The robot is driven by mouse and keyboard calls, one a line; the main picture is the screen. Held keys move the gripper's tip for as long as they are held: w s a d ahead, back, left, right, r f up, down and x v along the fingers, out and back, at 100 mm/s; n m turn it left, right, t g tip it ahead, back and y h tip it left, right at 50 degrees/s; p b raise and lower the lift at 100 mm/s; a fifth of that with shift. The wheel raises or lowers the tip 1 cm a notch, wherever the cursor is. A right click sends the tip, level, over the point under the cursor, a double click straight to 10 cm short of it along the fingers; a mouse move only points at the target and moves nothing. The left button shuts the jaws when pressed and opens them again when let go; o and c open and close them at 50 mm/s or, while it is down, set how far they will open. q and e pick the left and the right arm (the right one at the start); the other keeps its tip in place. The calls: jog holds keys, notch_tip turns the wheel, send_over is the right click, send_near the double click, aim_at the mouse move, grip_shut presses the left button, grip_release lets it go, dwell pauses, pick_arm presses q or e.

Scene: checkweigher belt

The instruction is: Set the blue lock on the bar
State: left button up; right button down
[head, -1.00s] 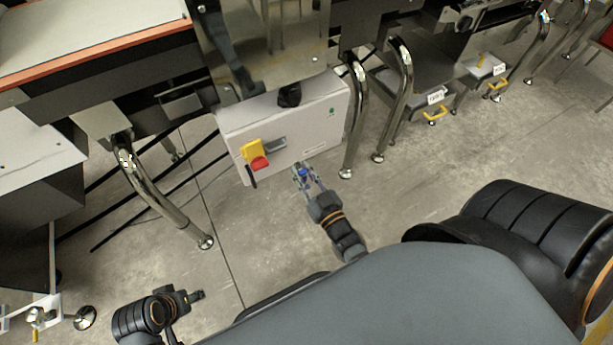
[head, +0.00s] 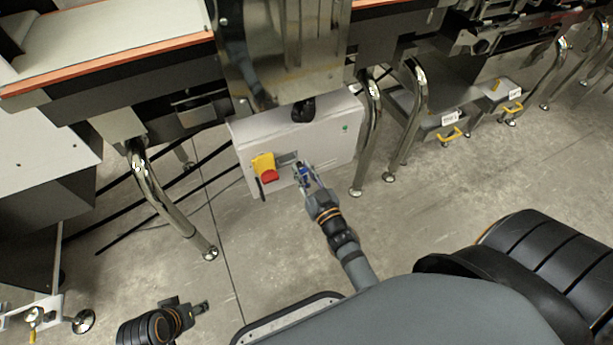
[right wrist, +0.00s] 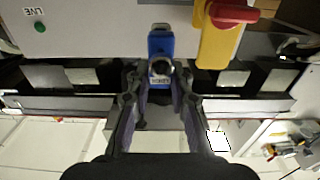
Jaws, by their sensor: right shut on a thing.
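The blue lock (head: 304,172) is between the fingers of my right gripper (head: 302,175), in front of the pale cabinet's face. In the right wrist view the blue lock (right wrist: 160,44) shows upright with a small label, and the right gripper (right wrist: 160,88) is shut on it. A yellow switch (head: 262,162) with a red handle (head: 269,176) sits on the cabinet, left of the lock. A grey piece (head: 286,158), possibly the bar, lies just right of the switch. Whether the lock touches it cannot be told. My left gripper (head: 203,307) is low at the left, away from the cabinet.
The pale cabinet (head: 335,140) hangs under the machine. Shiny metal legs (head: 372,140) stand right of it and another leg (head: 165,205) left. Grey boxes with yellow handles (head: 450,134) are farther right. The floor before the cabinet is clear.

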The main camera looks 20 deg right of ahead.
jog(key=shift+w, duration=1.35)
jog(key=w+b, duration=0.1)
jog(key=w, duration=0.3)
jog(key=shift+w+a, duration=0.15)
jog(key=shift+w, duration=0.2)
pick_arm(q)
jog(key=shift+s+d+f+t, duration=0.1)
jog(key=shift+d+f+t, duration=0.25)
jog(key=shift+f, duration=0.35)
pick_arm(e)
jog(key=shift+w+r, duration=0.15)
pick_arm(q)
jog(key=shift+r, duration=0.15)
pick_arm(e)
jog(key=shift+f+b, duration=2.15)
jog(key=shift+f, duration=0.35)
pick_arm(q)
jog(key=f, duration=0.4)
jog(key=shift+w, duration=0.2)
pick_arm(e)
jog(key=c, duration=1.1)
grip_release()
jog(key=shift+r, duration=0.1)
